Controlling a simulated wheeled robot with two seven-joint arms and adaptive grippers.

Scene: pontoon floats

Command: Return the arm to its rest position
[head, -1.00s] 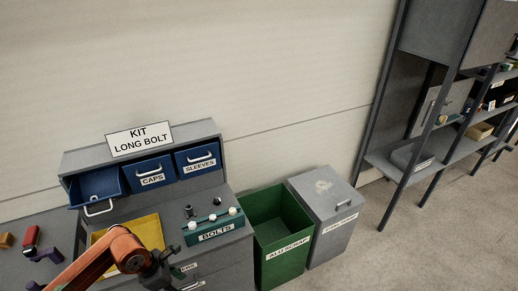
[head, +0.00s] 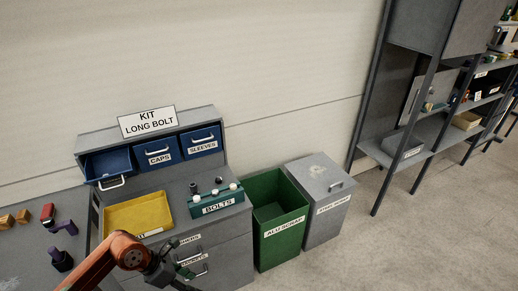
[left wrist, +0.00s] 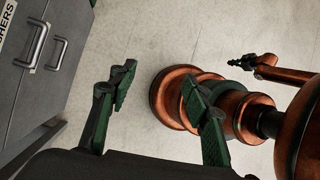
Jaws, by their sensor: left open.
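My left arm enters at the bottom of the head view. Its gripper (head: 178,278) is low in front of the grey workbench drawers, clear of the yellow tray. In the left wrist view the left gripper (left wrist: 160,98) has its two green-padded fingers spread apart with nothing between them. Floor and orange parts of my own body show behind them. At the upper right of that view, a small green-tipped end on an orange link looks like my right gripper (left wrist: 245,62); its jaw state is unclear. The right gripper does not show in the head view.
The workbench holds a yellow tray (head: 122,216), a BOLTS rack (head: 215,202) and blue bins, the left one pulled out (head: 108,164). A green ALU SCRAP bin (head: 275,215) and a grey bin (head: 320,200) stand to its right. Floor farther right is clear.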

